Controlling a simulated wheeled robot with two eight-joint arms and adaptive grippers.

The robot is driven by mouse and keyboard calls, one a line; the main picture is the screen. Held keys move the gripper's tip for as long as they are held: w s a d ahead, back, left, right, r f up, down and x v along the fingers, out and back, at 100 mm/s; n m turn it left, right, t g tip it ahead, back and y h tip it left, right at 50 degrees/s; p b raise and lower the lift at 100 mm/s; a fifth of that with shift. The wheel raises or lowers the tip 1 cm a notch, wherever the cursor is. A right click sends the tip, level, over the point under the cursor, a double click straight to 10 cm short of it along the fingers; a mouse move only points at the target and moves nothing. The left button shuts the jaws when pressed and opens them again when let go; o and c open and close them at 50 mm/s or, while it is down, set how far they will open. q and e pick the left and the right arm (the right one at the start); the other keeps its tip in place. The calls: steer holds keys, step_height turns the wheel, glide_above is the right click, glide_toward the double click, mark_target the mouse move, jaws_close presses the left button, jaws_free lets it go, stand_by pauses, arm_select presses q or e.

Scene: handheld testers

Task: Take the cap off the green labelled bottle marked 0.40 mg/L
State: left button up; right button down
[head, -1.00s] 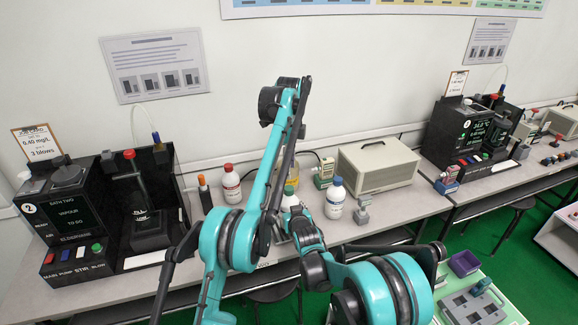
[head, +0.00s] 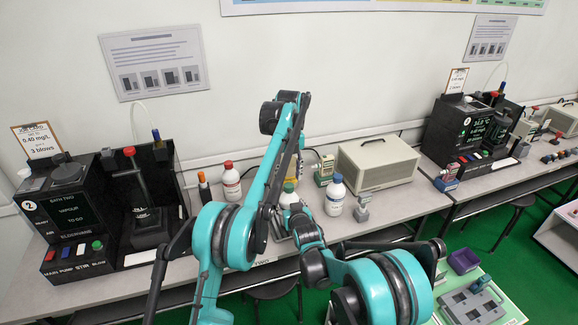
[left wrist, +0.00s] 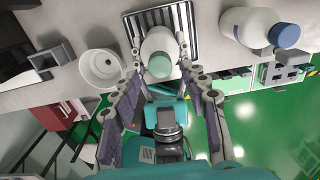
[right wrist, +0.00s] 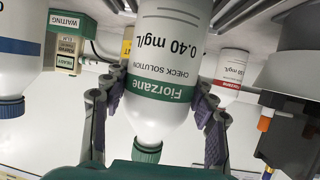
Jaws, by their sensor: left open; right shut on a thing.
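The white bottle with the green label reading 0.40 mg/L (right wrist: 168,70) is between the fingers of my right gripper (right wrist: 150,98), which is shut on its body. Its green cap (right wrist: 147,150) is on. The cap also shows from above in the left wrist view (left wrist: 160,66) and in the head view (head: 289,188). My left gripper (left wrist: 162,62) is open, its fingers on either side of the bottle's cap end; I cannot tell whether they touch it. In the head view my arms hide most of the bottle and the grippers.
A blue-capped bottle (head: 335,196) stands close on the right, a red-capped bottle (head: 231,182) on the left. A striped tray (left wrist: 188,14) lies below the bottle, with a white cup (left wrist: 101,68) beside it. A beige box (head: 378,165) and a black bath unit (head: 75,215) stand on the bench.

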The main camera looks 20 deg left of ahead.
mark_target(289, 185)
arm_select(q)
steer(key=shift+f, duration=1.8)
jaws_close()
